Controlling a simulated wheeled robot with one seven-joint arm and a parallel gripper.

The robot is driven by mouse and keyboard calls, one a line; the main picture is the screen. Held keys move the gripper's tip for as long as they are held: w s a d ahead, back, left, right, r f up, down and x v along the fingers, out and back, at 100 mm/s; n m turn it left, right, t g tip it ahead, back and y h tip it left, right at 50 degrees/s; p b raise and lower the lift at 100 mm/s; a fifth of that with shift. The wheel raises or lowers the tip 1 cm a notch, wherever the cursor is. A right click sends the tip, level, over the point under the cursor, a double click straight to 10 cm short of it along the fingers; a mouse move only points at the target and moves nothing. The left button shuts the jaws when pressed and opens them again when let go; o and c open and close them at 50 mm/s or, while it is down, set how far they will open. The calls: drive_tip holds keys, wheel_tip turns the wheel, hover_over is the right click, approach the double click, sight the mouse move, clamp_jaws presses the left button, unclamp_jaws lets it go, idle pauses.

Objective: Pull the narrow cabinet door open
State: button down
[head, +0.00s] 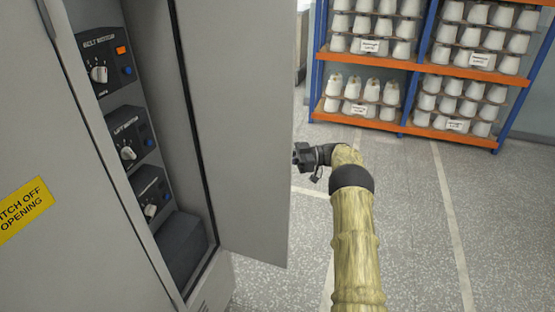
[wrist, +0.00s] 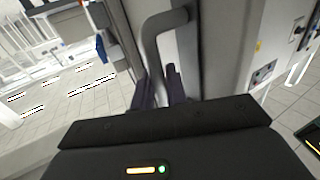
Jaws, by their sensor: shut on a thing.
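The narrow cabinet door (head: 240,120) is grey and stands swung well open in the head view, with the inside of the cabinet showing to its left. My gripper (head: 300,155) is at the door's free right edge, partly hidden behind it. In the wrist view a grey bar handle (wrist: 151,42) with a bent top runs down between the two dark fingers of my gripper (wrist: 158,86), which is shut on it. The handle is hidden behind the door in the head view.
The cabinet holds several dark control units (head: 98,72) with knobs. A wider grey panel with a yellow warning label (head: 22,210) stands at the left. A blue and orange rack (head: 400,66) of white bobbins stands at the back right. The speckled floor (head: 420,230) at right is clear.

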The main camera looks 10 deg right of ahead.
drive_tip(key=shift+a, duration=0.2)
drive_tip(key=c, duration=1.5)
unclamp_jaws()
drive_tip(key=shift+a, duration=0.2)
drive_tip(key=s+d+b, duration=0.1)
drive_tip(key=d, duration=0.7)
drive_tip(key=shift+a, duration=0.15)
